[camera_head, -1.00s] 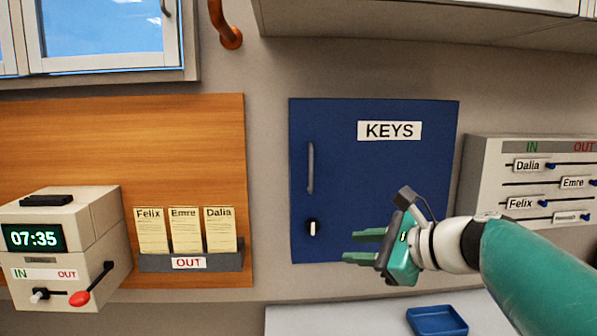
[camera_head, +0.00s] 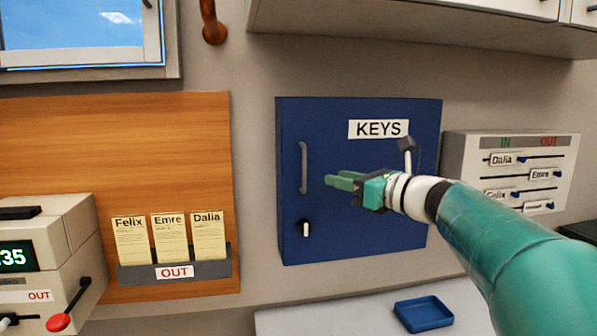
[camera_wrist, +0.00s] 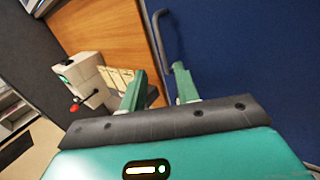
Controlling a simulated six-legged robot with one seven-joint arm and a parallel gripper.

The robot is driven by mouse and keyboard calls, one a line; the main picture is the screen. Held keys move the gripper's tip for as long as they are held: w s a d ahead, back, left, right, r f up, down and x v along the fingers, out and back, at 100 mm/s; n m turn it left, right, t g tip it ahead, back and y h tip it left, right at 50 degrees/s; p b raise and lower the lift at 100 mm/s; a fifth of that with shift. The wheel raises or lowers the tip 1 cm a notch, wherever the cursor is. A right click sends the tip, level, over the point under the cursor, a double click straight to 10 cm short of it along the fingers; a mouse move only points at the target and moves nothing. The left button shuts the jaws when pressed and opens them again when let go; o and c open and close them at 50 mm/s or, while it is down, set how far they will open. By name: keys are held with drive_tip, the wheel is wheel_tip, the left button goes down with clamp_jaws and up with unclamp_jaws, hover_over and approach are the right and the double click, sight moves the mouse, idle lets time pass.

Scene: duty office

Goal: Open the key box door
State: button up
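The key box is a blue cabinet on the wall. Its shut door (camera_head: 350,225) bears a "KEYS" label (camera_head: 379,129). A grey vertical bar handle (camera_head: 303,167) is on the door's left side, with a small latch knob (camera_head: 304,229) below it. My gripper (camera_head: 337,182) is in front of the door, a little right of the handle, with its green fingers pointing left. In the wrist view my gripper (camera_wrist: 157,88) shows its two fingers apart with nothing between them. The handle (camera_wrist: 161,40) shows beyond the fingertips there, and its lower end is near the right finger.
A card rack (camera_head: 175,270) hangs on the wooden board at left, beside a time clock (camera_head: 50,240). A slider board (camera_head: 455,165) is right of the box. A blue tray (camera_head: 423,314) lies on the counter below. An overhead cabinet (camera_head: 400,25) is above.

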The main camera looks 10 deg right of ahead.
sight(310, 171)
drive_tip(key=x, duration=0.9)
drive_tip(key=shift+w+a, duration=0.1)
drive_tip(key=shift+w, duration=0.25)
clamp_jaws()
